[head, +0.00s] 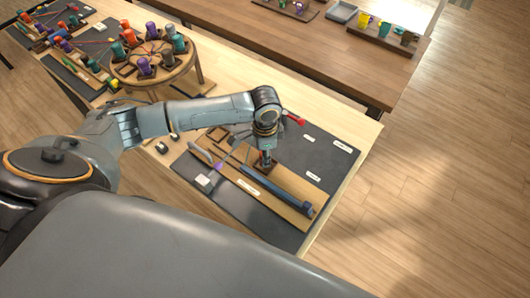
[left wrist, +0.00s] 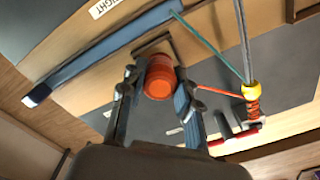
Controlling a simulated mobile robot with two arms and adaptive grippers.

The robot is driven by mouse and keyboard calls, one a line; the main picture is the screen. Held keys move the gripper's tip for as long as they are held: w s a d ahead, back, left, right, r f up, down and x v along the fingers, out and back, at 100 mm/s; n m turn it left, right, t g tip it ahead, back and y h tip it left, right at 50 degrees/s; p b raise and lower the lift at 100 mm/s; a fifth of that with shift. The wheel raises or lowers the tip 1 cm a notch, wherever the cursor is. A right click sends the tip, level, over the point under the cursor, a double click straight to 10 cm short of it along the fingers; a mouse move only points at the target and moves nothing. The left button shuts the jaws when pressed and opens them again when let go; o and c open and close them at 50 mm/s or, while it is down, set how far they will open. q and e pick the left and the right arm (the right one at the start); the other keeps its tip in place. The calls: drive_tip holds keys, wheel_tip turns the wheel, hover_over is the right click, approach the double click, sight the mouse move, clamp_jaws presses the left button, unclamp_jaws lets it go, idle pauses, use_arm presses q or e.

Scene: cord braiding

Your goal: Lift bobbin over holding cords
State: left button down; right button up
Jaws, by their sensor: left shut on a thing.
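My left gripper (left wrist: 153,85) is shut on an orange-red bobbin (left wrist: 160,78), which sits between the two fingers in the left wrist view. A red cord (left wrist: 215,91) runs from beside the bobbin to a yellow bead (left wrist: 250,90) on the right. A teal cord (left wrist: 210,45) also reaches toward that bead. In the head view my left gripper (head: 266,160) points down over the wooden board on the dark mat (head: 325,155); the bobbin is hard to make out there. My right gripper is not in view.
A long blue bar (head: 275,190) lies on the board close to the gripper. A round wooden stand (head: 130,78) with several coloured bobbins is at the upper left. Small labels lie on the mat, whose right part is mostly clear. Another table (head: 300,50) stands behind.

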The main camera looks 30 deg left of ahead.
use_arm(q)
drive_tip(key=shift+f, duration=0.75)
idle(0.8)
drive_tip(key=c, duration=0.9)
unclamp_jaws()
drive_tip(key=shift+r, duration=0.15)
wheel_tip(320, 180, up, 12)
drive_tip(key=shift+f, duration=0.15)
